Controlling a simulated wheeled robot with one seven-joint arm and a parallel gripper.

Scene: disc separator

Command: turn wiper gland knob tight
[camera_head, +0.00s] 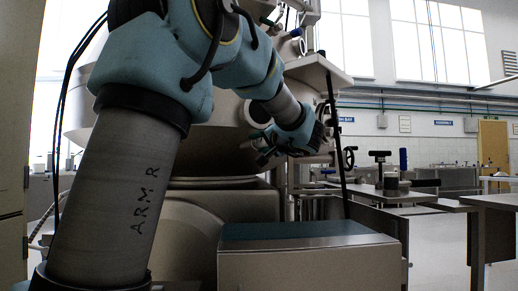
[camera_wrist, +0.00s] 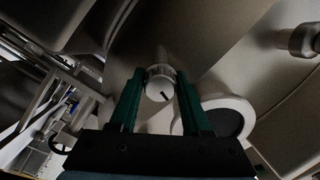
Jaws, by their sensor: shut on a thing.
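The wiper gland knob (camera_wrist: 160,90) is a small pale round knob with a dark line on its face. In the wrist view it sits between the two green fingers of my gripper (camera_wrist: 160,78), which is shut on it. The knob projects from the metal body of the separator (camera_wrist: 215,55). In the head view my gripper (camera_head: 268,153) is at the separator's side (camera_head: 225,110), small and partly hidden by my wrist. I cannot make out the knob there.
A round white-rimmed port with a dark centre (camera_wrist: 230,120) lies close to the right finger. A metal fitting (camera_wrist: 300,40) is at the upper right. In the head view, a box with a green top (camera_head: 310,255) stands in front, and metal benches (camera_head: 480,200) stand at right.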

